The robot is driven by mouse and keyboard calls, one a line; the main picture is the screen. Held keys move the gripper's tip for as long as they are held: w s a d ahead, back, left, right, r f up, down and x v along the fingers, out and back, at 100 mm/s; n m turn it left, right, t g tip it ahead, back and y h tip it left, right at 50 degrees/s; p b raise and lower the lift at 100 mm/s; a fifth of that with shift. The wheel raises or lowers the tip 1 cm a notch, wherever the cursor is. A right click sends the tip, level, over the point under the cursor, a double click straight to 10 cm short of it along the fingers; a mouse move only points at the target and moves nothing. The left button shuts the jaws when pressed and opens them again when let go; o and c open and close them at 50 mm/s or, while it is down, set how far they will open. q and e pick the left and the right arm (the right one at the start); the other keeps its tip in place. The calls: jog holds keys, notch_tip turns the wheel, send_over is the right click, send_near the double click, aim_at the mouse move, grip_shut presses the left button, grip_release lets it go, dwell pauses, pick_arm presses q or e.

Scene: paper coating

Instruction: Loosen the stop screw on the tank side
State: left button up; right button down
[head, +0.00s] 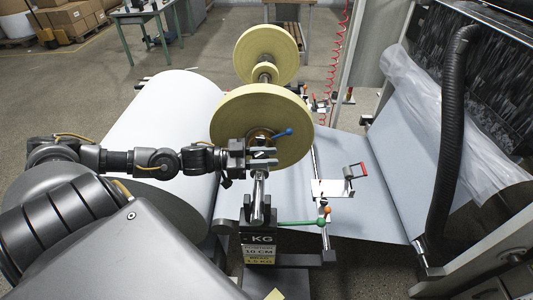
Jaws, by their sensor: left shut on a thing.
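My left gripper (264,153) reaches in from the left to the near end of the roll shaft (259,187), in front of the near yellow disc (236,112). It is shut at the collar there. The stop screw's blue-tipped lever (284,132) sticks out up and to the right, just above the fingers. The fingers hide most of the screw and the collar, so the exact grip is hard to see. My right gripper is not in view.
A second yellow disc (266,56) sits farther along the shaft. A large white paper roll (170,110) lies on the left. A green-handled lever (302,223) and a red-handled roller tool (354,171) are at right. A black hose (451,140) hangs farther right.

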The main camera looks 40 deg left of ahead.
pick_arm(q)
jog(key=n+t+y+p, duration=0.1)
jog(key=y+p, duration=0.1)
jog(key=n+t+y+p, duration=0.2)
jog(key=p, duration=0.1)
jog(key=n+t+y+p, duration=0.1)
jog(key=p, duration=0.1)
jog(key=shift+w+a+r+n+y+p, duration=0.15)
jog(key=shift+a+r+n+y+p, duration=0.15)
jog(key=shift+n+y+p, duration=0.1)
jog(key=shift+f+n+t+y+p, duration=0.1)
jog(key=shift+n+t+y+p, duration=0.55)
jog(key=shift+y, duration=0.35)
jog(key=shift+w+a+f+n+t+y+p, duration=0.15)
jog(key=shift+n+y+p, duration=0.35)
jog(key=shift+y, duration=0.25)
jog(key=shift+s+a+n+t+y+p, duration=0.1)
jog(key=shift+n+y+p, duration=0.25)
jog(key=shift+n+y, duration=0.3)
jog(key=shift+y, duration=0.5)
jog(key=o, duration=0.9)
jog(key=shift+o, duration=0.3)
jog(key=shift+a, duration=0.1)
